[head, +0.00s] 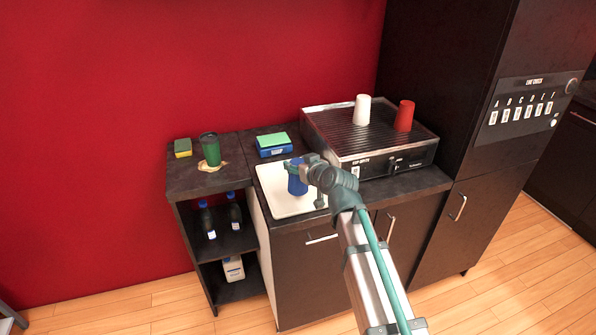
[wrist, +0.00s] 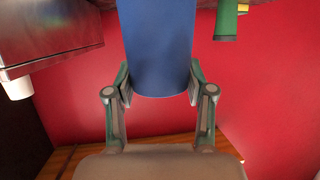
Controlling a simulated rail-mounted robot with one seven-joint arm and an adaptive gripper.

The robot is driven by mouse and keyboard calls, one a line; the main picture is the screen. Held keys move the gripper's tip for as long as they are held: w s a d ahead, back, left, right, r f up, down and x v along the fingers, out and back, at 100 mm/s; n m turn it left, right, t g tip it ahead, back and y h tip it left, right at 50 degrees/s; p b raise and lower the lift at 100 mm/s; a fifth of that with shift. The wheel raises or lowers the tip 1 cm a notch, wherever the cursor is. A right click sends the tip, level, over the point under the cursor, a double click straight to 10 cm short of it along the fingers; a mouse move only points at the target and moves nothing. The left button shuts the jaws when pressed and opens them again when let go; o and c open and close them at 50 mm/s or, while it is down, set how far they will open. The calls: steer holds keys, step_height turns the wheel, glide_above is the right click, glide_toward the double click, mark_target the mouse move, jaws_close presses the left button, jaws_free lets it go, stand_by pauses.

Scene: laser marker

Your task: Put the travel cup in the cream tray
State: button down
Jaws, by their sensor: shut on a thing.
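A blue cup (head: 297,184) is held upright between the fingers of my gripper (head: 308,172). It also fills the top middle of the wrist view (wrist: 156,45), with the fingers (wrist: 158,88) on both its sides. In the head view the cup shows over the cream tray (head: 281,208) on the counter; I cannot tell whether its base touches the tray. My gripper and arm hide the tray's right part. A dark green cup (head: 210,152) stands on the left counter on a tan patch. I cannot tell which of the two cups is the travel cup.
A black machine (head: 390,164) with a ribbed top stands right of the tray, carrying a white cup (head: 362,108) and a red cup (head: 404,116). A blue-and-green box or sponge (head: 273,144) lies behind the tray. A yellow-green sponge (head: 183,147) lies at the far left.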

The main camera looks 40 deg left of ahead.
mark_target(296, 187)
steer(key=shift+w+a+f+p, duration=0.1)
steer(key=shift+f+p, duration=0.5)
steer(key=shift+f, duration=1)
steer(key=shift+f, duration=0.1)
steer(key=shift+c, duration=2)
jaws_free()
